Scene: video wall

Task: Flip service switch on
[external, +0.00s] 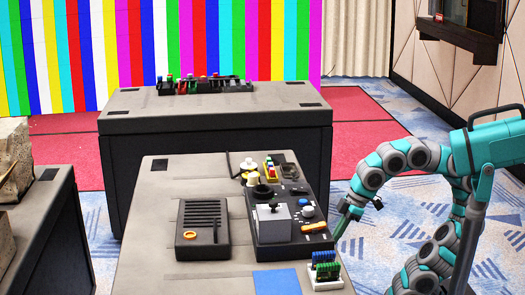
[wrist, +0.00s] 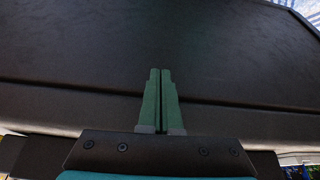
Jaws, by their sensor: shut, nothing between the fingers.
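My gripper (external: 337,236) hangs at the right side of the near table in the external view, just beside its edge. In the wrist view its two green fingers (wrist: 160,72) are shut together and empty, in front of a dark panel with a seam across it. On the table stands a black control panel (external: 265,236) with knobs, buttons and a grey box (external: 273,222) with a dark lever on top. My gripper is to the right of this panel and apart from it. I cannot tell which control is the service switch; no switch shows in the wrist view.
A dark slatted box (external: 202,232) lies left of the panel on the near table (external: 160,205). A white rack of green and blue pieces (external: 325,268) stands at the front right corner, near my gripper. A blue sheet (external: 276,281) lies in front. Another table (external: 215,125) stands behind.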

